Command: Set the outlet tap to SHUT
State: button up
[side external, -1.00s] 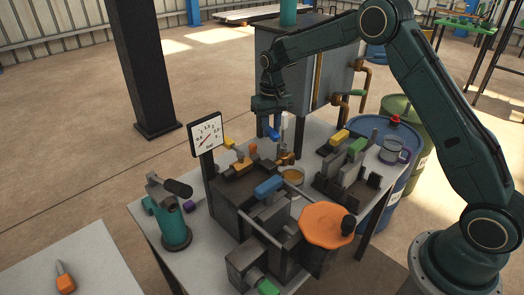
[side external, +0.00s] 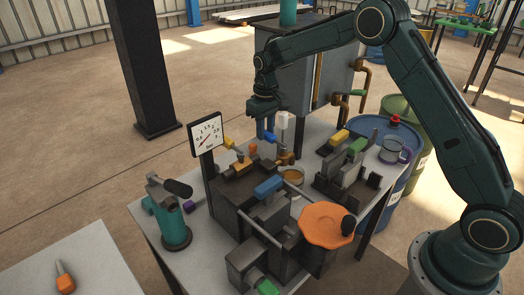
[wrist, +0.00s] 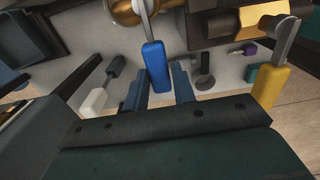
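A blue-handled lever (wrist: 156,66) on a metal stem points toward my gripper in the wrist view. Its blue end also shows in the side view (side external: 270,137). No label shows which lever is the outlet tap. My gripper (side external: 265,133) hangs over the far side of the press bench. In the wrist view its two blue fingers (wrist: 159,86) stand apart, one on each side of the blue handle's end. I cannot tell whether they touch it. A white handle (side external: 285,120) stands upright above a brass fitting (side external: 285,158). A yellow-handled lever (side external: 228,142) sits left of the blue one.
A pressure gauge (side external: 206,134) stands at the left. A grey tank (side external: 290,70) stands behind. Floor to the left is open.

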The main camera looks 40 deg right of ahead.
aim_at(266, 132)
jog(key=o, duration=0.3)
jog(key=shift+o, duration=0.2)
jog(key=shift+r, duration=0.15)
notch_tip(266, 132, up, 14)
jog(key=shift+f, duration=0.2)
dwell(0.8)
